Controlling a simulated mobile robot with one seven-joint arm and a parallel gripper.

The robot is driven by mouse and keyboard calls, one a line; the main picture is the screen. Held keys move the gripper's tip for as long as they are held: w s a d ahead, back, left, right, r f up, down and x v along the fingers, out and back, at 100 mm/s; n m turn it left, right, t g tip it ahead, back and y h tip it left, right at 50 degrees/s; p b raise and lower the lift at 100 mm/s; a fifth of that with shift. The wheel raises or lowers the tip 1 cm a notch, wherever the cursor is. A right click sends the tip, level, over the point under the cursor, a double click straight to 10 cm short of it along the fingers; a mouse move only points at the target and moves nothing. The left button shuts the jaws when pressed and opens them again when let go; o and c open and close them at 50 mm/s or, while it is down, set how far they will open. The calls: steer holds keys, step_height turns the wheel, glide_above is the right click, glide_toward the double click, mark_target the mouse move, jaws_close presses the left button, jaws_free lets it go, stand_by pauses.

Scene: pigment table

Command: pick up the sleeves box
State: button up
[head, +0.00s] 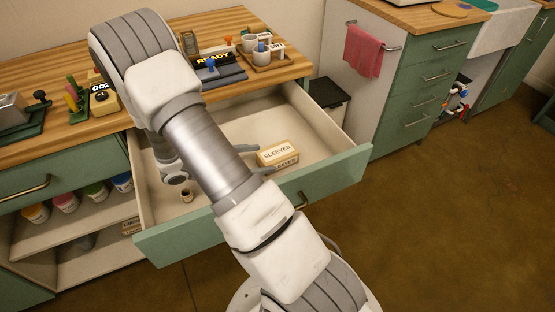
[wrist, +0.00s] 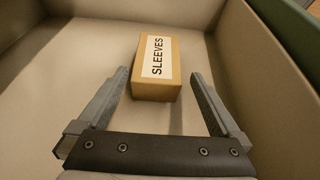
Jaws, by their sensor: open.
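The sleeves box (head: 279,154) is a small cardboard box with a white label reading SLEEVES. It lies in the open green-fronted drawer (head: 260,212), toward the right. In the wrist view the box (wrist: 157,67) is just ahead of my gripper (wrist: 156,80), roughly centred between the two fingers. The fingers are spread open and hold nothing. The fingertips reach about the near end of the box; whether they touch it I cannot tell. In the head view my arm hides part of the drawer and most of the gripper.
Drawer walls (wrist: 239,60) rise close on the right in the wrist view. The wooden counter (head: 140,75) above holds a READY sign, cups and tools. The drawer floor left of the box is mostly clear.

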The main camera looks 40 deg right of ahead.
mark_target(273, 154)
steer(key=x, duration=0.2)
steer(key=b+x, duration=0.1)
steer(key=x, duration=0.4)
steer(key=shift+w+d+r+b, duration=0.15)
steer(key=shift+d+r+b, duration=0.15)
steer(key=shift+r+b, duration=0.1)
steer(key=shift+c, duration=0.3)
steer(key=c, duration=1.3)
steer(key=shift+o, duration=0.2)
steer(key=shift+r, duration=0.1)
